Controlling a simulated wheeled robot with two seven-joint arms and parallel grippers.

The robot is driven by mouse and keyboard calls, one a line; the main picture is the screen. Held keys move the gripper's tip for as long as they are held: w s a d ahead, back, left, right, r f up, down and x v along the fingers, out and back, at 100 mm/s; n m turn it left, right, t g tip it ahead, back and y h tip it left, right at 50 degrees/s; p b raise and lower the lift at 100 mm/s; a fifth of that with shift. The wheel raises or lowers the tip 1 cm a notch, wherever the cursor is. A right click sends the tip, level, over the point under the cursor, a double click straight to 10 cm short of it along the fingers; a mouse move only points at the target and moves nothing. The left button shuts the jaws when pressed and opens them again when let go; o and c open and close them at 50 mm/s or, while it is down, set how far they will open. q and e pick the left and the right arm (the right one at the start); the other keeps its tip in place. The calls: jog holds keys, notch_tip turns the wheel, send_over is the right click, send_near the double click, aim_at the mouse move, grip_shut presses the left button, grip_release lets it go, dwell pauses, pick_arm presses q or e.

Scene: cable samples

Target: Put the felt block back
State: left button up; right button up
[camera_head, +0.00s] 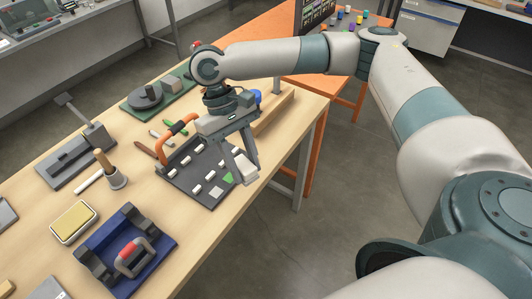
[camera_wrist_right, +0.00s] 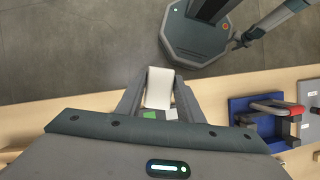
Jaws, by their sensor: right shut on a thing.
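My right gripper (camera_head: 240,170) hangs over the near right corner of a dark grey board (camera_head: 197,197). It is shut on a pale, off-white block, the felt block (camera_head: 244,174). In the right wrist view the block (camera_wrist_right: 159,88) sits between the two fingers (camera_wrist_right: 158,95), its long side running along them. The board carries several small white pieces and a green patch (camera_head: 228,177) close beside the gripper. I cannot tell whether the block touches the board. My left gripper is in neither view.
A blue tray (camera_head: 160,243) with a red-and-grey clamp, a yellow pad (camera_head: 74,221) and a wooden-handled tool (camera_head: 107,168) lie on the left. The table's right edge is close to the gripper.

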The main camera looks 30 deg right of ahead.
pick_arm(q)
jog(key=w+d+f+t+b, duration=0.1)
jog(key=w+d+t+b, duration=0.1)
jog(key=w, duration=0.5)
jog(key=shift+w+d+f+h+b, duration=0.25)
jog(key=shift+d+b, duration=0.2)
jog(key=shift+b, duration=0.35)
pick_arm(e)
jog(key=w+d+n+t+h, duration=0.1)
jog(key=w+d+n+t, duration=0.2)
jog(key=d+n, duration=0.7)
jog(key=w+d+f+n+t+h, duration=0.1)
jog(key=w+d+n+t+h, duration=0.1)
jog(key=d+n, duration=0.9)
jog(key=w+d+t, duration=0.1)
jog(key=w+d, duration=0.1)
jog(key=d, duration=0.2)
jog(key=shift+w+f+h, duration=0.2)
jog(key=shift+w+h, duration=0.1)
jog(key=shift+d, duration=0.1)
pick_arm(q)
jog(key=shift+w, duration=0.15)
